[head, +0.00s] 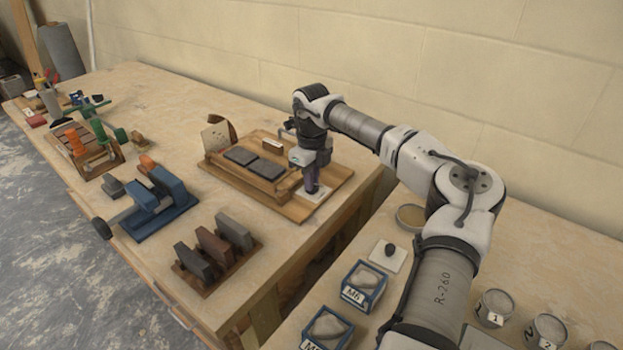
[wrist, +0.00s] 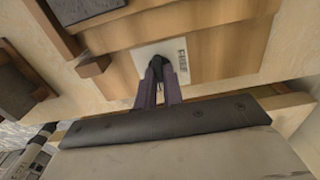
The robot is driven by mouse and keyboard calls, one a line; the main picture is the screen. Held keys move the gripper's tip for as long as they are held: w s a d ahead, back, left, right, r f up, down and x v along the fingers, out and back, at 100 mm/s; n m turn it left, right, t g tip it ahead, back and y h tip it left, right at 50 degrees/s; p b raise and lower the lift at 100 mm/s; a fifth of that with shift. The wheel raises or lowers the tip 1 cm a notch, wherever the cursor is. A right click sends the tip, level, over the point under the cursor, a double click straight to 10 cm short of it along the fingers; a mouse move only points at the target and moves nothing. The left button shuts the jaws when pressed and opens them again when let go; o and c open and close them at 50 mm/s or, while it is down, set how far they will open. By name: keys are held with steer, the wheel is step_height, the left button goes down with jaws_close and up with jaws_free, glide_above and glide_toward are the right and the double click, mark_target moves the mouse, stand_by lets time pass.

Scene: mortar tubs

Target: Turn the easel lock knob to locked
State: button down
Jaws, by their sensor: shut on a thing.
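The easel is a wooden board (head: 222,170) with two dark slabs, lying on the far workbench. At its right end is a white plate (head: 316,197), which also shows in the wrist view (wrist: 172,50) with small dark lettering that I cannot read surely. My gripper (head: 312,188) points down over this plate. In the wrist view my gripper (wrist: 157,75) has its two purple fingers closed on the small dark lock knob (wrist: 155,64) at the plate's edge. The fingers hide most of the knob, so its exact angle is unclear.
Slabs in a wooden rack (head: 217,248) and a blue stand (head: 158,205) stand left. A wall (head: 400,60) rises behind. A gap separates the benches.

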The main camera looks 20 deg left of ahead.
steer(key=c, duration=1.5)
jaws_free()
steer(key=shift+r, duration=0.1)
step_height(320, 180, up, 14)
steer(key=shift+f+b, duration=0.15)
steer(key=shift+b, duration=0.95)
